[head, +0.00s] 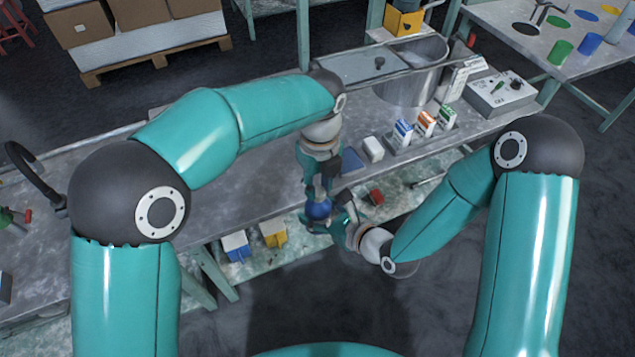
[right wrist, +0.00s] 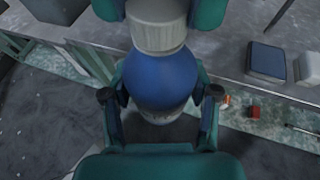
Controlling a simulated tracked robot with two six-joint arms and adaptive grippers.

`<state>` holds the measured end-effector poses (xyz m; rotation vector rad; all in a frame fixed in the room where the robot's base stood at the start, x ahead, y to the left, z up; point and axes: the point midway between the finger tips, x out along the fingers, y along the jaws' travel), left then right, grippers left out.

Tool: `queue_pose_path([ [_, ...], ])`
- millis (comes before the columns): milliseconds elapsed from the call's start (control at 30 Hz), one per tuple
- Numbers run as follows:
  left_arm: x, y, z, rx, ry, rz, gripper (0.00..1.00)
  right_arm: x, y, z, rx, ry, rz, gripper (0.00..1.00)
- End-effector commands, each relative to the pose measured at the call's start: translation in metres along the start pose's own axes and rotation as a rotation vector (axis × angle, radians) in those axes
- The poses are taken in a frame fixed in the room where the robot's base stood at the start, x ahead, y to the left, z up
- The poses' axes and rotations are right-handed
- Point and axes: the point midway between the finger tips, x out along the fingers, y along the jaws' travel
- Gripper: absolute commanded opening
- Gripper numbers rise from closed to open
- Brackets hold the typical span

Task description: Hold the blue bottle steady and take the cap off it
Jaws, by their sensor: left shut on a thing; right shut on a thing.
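The blue bottle (head: 318,210) is small and partly hidden between my grippers in the head view. In the right wrist view the bottle (right wrist: 160,78) is round-shouldered and looks upright, with a pale band low on it. My right gripper (right wrist: 160,96) is shut on its body, one finger on each side. The white ribbed cap (right wrist: 158,30) is at the top of the bottle, with no gap visible under it. My left gripper (head: 320,188) comes from above and is shut on the cap; its fingers flank the cap in the right wrist view. The cap is hidden in the head view.
The grippers hold the bottle off the metal bench (head: 262,180), near its front edge. A white box (head: 373,149), small coloured cartons (head: 425,122) and a metal pot (head: 412,80) stand to the right. A red block (head: 375,197) lies on a lower surface.

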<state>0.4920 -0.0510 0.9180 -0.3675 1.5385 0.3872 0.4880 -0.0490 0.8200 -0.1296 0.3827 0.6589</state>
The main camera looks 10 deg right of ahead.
Motion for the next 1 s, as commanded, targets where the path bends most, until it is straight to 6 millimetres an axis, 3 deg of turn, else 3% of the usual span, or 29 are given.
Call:
queue_pose_path([
  [33, 0.0013, -0.0063, -0.0030, -0.080, 0.002, -0.017, 0.00, 0.0006, 0.0070, 0.0045, -0.022, -0.013, 0.021, 0.00],
  [1000, -0.0001, 0.0026, 0.0032, -2.230, -0.025, -0.012, 0.00, -0.0004, 0.0081, 0.0040, -0.021, -0.011, 0.023, 0.00],
])
